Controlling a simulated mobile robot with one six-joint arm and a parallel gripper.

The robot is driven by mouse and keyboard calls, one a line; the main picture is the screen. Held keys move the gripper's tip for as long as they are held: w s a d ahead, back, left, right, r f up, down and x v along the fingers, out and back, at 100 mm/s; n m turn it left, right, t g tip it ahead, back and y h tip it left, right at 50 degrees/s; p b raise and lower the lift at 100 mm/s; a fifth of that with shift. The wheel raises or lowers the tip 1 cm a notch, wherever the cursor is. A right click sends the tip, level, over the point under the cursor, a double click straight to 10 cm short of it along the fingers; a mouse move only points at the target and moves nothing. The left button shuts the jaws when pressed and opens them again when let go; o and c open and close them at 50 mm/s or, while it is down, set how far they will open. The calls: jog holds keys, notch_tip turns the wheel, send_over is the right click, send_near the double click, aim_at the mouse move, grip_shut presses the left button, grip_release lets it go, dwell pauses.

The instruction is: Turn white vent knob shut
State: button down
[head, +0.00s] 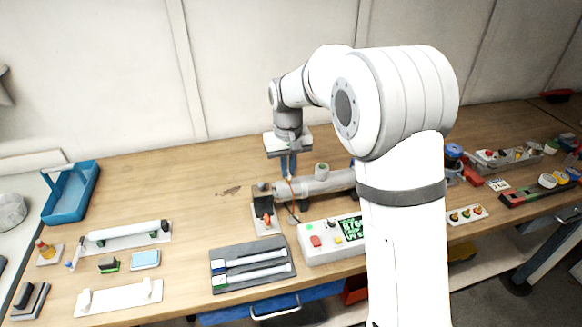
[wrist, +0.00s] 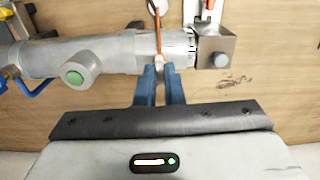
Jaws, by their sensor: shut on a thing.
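The reactor is a grey horizontal cylinder (head: 338,182) on the bench, and it also fills the upper left of the wrist view (wrist: 112,56). The small white vent knob (wrist: 160,61) sits on the cylinder's side near its right end in the wrist view. My gripper (wrist: 160,72) points at it, with its blue fingers shut on the knob. In the head view my gripper (head: 289,172) reaches down behind the cylinder's left end, and the knob is hidden there. The knob's turn angle is too small to read.
An orange tube (wrist: 158,30) runs beside the knob. A metal end block (wrist: 213,47) and a green-capped port (wrist: 76,77) stand nearby. A controller box (head: 330,240) and a grey tray of lamps (head: 252,264) lie in front.

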jog(key=shift+w+r+m, duration=0.2)
jog(key=shift+m, duration=0.1)
jog(key=c, duration=1.5)
grip_release()
jog(key=shift+f, duration=0.15)
jog(key=shift+c, duration=0.2)
notch_tip(320, 180, up, 8)
jog(key=shift+f+b, duration=0.1)
jog(key=shift+b, duration=0.3)
